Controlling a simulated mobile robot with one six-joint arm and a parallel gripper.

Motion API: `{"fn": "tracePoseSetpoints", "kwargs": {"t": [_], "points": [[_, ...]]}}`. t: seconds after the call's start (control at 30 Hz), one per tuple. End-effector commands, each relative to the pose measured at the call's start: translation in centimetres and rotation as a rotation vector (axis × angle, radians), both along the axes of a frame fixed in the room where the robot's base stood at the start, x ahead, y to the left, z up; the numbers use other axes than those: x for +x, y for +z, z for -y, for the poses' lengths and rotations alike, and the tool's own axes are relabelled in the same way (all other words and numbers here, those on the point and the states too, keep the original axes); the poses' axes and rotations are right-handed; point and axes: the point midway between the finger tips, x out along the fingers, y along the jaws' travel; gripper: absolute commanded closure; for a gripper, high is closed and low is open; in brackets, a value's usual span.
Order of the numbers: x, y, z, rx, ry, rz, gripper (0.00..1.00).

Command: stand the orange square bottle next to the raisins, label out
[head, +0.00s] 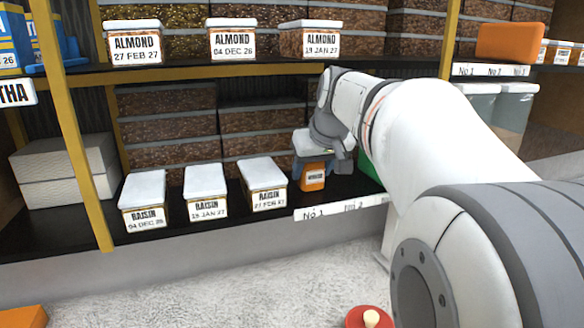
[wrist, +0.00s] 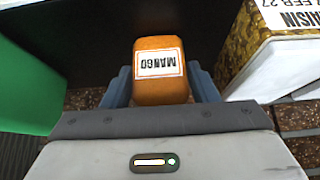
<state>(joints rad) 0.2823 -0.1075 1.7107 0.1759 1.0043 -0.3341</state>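The orange square bottle (head: 313,177) is at the lower shelf's front, right of the raisin tubs. Its white label faces out; in the wrist view the bottle (wrist: 160,92) shows "MANGO" upside down. The nearest raisin tub (head: 263,184), 27 FEB 27, stands just left of the bottle with a small gap. Whether the bottle's base touches the shelf is hard to tell.
Two more raisin tubs (head: 206,190) (head: 145,199) stand further left. A green object (head: 364,165) is right of the bottle, partly behind my arm. Almond tubs (head: 232,40) stand on the shelf above. A "No 1" label strip (head: 325,210) runs along the shelf edge.

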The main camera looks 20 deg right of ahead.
Motion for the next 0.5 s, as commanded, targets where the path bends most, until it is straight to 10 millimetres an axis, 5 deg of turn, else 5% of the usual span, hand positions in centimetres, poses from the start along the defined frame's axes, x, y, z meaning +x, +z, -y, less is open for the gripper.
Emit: {"fn": "tracePoseSetpoints", "kwargs": {"t": [0.2,0.5], "points": [[-0.02,0.07,-0.02,0.0,0.0,0.001,0.29],[-0.12,0.46,0.02,-0.001,-0.001,0.002,0.29]]}}
